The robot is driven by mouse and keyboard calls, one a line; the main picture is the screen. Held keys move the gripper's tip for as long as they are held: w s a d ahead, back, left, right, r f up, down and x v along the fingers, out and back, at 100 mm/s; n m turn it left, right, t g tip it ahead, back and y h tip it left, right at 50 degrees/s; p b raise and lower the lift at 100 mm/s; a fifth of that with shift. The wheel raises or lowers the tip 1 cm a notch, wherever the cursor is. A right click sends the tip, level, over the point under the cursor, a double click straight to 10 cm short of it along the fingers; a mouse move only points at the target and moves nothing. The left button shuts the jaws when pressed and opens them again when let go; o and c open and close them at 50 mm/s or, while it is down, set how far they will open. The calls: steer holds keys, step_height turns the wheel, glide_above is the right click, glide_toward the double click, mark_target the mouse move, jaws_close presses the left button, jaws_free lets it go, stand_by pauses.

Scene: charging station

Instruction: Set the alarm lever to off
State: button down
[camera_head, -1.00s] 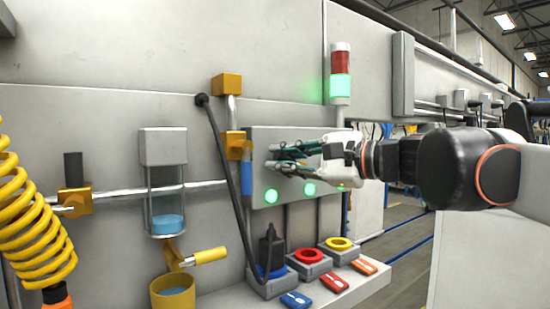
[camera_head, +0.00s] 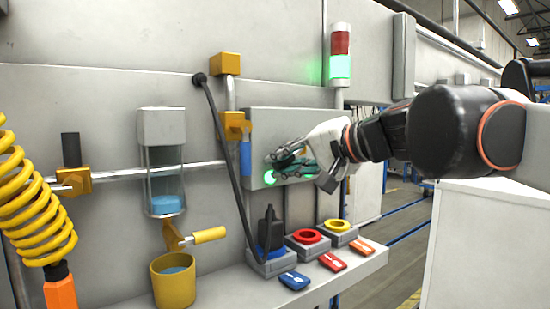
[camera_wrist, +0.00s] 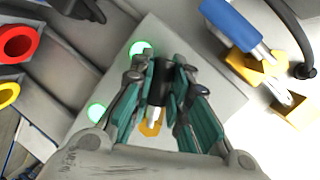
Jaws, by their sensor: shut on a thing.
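The alarm lever (camera_wrist: 157,83) seems to be the short black-capped toggle on the grey panel, with a metal shaft and a yellow nut at its base in the wrist view. My gripper (camera_wrist: 159,76) has its green-padded fingers on both sides of the cap, shut on it. In the head view my gripper (camera_head: 284,166) is at the panel's front face, pointing left and slightly down, and its fingers hide the lever. The grey panel (camera_head: 290,120) has round green lights, one (camera_head: 270,177) showing just below my fingers.
A blue-handled lever (camera_head: 246,158) on a yellow mount and a black cable (camera_head: 222,150) are close left of the panel. Below, a shelf (camera_head: 345,278) carries red (camera_head: 307,236) and yellow (camera_head: 339,225) ring sockets and a black plug (camera_head: 270,230). A signal tower (camera_head: 340,66) glows green.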

steer(key=shift+w+d+f+n+h, duration=0.15)
steer(key=shift+f+n+h, duration=0.2)
steer(key=shift+n, duration=0.25)
steer(key=c, duration=1.5)
jaws_free()
steer(key=v, duration=1.2)
steer(key=shift+f, duration=0.2)
